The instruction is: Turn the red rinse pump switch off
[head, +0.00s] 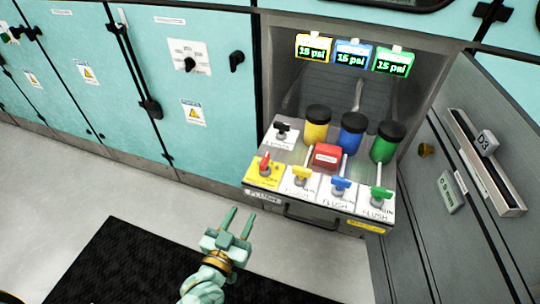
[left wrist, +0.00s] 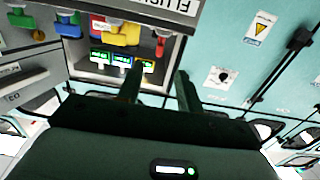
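The red switch (head: 265,163) stands on a yellow label plate at the left end of the front row of the control panel (head: 312,185). In the left wrist view, which is upside down, a red handle (left wrist: 160,46) shows at the panel's edge. My left gripper (head: 239,219) is below and a little left of the panel, apart from it. Its two fingers are spread with nothing between them; they also show in the left wrist view (left wrist: 159,90). My right gripper is not in view.
Yellow (head: 301,174), blue (head: 340,185) and green (head: 379,194) valve handles stand to the right of the red switch. A black handle (head: 283,130) and a red block (head: 326,156) sit behind. A drawer-like handle (head: 310,217) juts below the panel.

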